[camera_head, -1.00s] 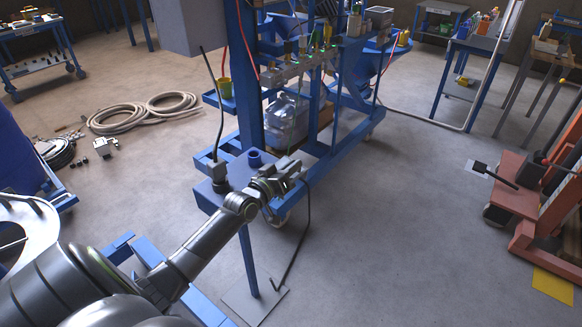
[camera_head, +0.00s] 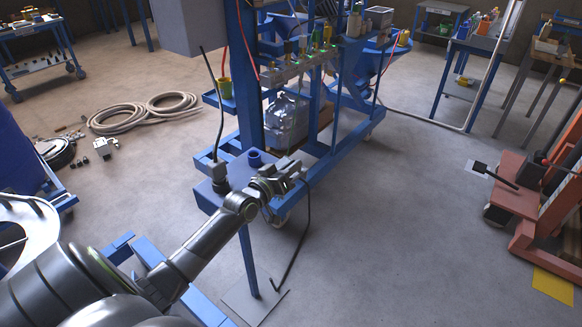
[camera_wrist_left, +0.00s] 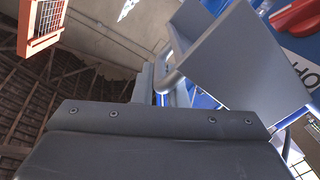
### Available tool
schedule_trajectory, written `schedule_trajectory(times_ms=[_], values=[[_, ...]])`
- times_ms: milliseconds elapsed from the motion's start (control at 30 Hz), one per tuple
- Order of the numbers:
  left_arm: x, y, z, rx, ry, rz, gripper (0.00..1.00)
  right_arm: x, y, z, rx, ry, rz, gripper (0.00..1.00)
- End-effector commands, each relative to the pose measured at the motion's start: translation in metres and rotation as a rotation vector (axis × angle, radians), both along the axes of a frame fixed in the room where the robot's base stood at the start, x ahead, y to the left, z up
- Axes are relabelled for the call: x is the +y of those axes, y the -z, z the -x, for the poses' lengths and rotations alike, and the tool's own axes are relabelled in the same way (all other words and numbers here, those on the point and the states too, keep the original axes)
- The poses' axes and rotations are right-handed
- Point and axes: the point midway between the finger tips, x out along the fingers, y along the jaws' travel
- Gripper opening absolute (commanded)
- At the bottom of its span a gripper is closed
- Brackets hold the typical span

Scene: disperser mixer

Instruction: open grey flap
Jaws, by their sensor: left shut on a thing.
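My left gripper (camera_head: 294,171) reaches in from the left to the right edge of a small blue stand on the blue machine frame. In the left wrist view a large grey angled plate, the grey flap (camera_wrist_left: 235,60), stands beyond and right of the gripper's dark body. My left gripper is shut on the flap, but the contact itself is mostly hidden behind the gripper body. In the head view the flap is too small and covered to make out. My right gripper is not in view.
A black cable (camera_head: 301,232) hangs beside the gripper. A blue frame (camera_head: 330,150) rises behind. An orange lift (camera_head: 520,200) stands right. Open floor (camera_head: 400,220) lies between.

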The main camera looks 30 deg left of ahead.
Motion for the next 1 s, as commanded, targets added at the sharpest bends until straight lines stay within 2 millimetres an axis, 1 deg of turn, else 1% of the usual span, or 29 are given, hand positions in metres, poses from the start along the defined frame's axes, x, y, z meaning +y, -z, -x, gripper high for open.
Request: schedule_trajectory(times_ms=[67, 100, 200, 233, 500, 633, 767, 1000], values=[[0.001, 0.002, 0.0, 0.005, -0.001, 0.0, 0.0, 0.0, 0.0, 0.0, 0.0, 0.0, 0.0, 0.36], [0.001, 0.002, 0.0, 0.005, -0.001, 0.0, 0.17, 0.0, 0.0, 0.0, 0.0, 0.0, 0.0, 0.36], [0.001, 0.002, 0.0, 0.004, 0.0, 0.0, 0.3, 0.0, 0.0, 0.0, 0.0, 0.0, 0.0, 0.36], [0.001, 0.001, 0.0, 0.004, 0.0, 0.0, 0.32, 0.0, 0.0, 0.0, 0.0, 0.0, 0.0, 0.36], [0.0, 0.0, 0.001, 0.001, 0.0, 0.0, 0.32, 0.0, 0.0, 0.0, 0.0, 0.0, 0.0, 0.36], [0.001, 0.0, 0.008, 0.003, -0.002, 0.0, 0.32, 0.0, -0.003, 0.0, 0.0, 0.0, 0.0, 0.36], [0.003, -0.001, 0.026, 0.003, 0.0, -0.001, 0.32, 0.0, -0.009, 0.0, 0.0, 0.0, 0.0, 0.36], [0.006, -0.002, 0.074, 0.006, 0.0, -0.001, 0.32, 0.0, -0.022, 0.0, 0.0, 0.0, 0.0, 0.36]])
